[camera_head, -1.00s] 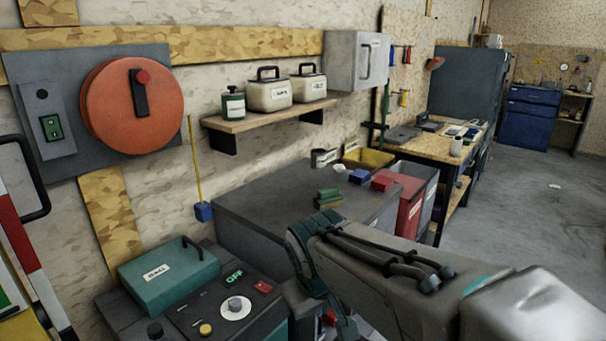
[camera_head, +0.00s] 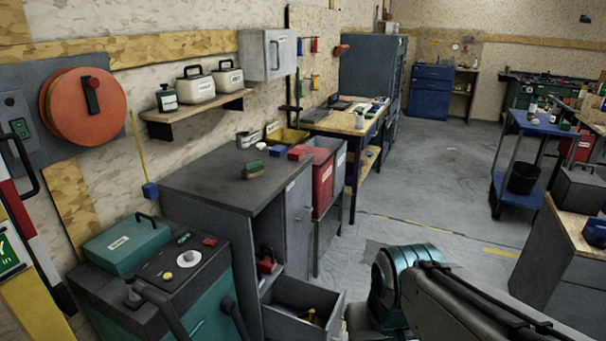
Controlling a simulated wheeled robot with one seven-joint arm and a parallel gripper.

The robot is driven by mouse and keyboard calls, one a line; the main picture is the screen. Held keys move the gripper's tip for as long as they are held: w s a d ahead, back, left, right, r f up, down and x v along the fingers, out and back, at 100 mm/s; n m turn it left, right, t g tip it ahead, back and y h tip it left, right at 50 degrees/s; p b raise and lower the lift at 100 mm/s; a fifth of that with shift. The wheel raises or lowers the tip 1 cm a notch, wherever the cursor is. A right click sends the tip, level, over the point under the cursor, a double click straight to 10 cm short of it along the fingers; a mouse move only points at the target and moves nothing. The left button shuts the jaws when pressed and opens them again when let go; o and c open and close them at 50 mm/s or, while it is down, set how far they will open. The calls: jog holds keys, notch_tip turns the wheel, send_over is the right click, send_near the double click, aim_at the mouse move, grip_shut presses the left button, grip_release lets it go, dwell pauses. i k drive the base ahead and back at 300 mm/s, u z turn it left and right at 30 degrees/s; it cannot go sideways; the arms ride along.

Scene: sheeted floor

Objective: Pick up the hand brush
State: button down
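A small green-topped block with a brownish lower part (camera_head: 253,170) lies on the dark grey cabinet top (camera_head: 205,185). It looks like the hand brush, but it is too small to be sure. Blue and red small items (camera_head: 297,153) lie behind it on the same top, to the right. My arm reaches in from the lower right corner. My gripper is out of the picture, so its state and what it may hold are hidden.
A teal-and-black machine (camera_head: 160,270) stands left of the cabinet. An open drawer (camera_head: 300,320) sticks out at the cabinet's foot. Red and grey bins (camera_head: 323,180) stand beyond. A blue trolley (camera_head: 525,165) is at the right. Open floor (camera_head: 420,190) lies between.

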aim_at(255, 168)
jog(key=z, duration=0.95)
jog(key=i, duration=3.5)
jog(key=u, duration=1.35)
jog(key=i, duration=0.85)
jog(key=u, duration=1.2)
jog(key=i, duration=0.4)
jog(key=u, duration=0.2)
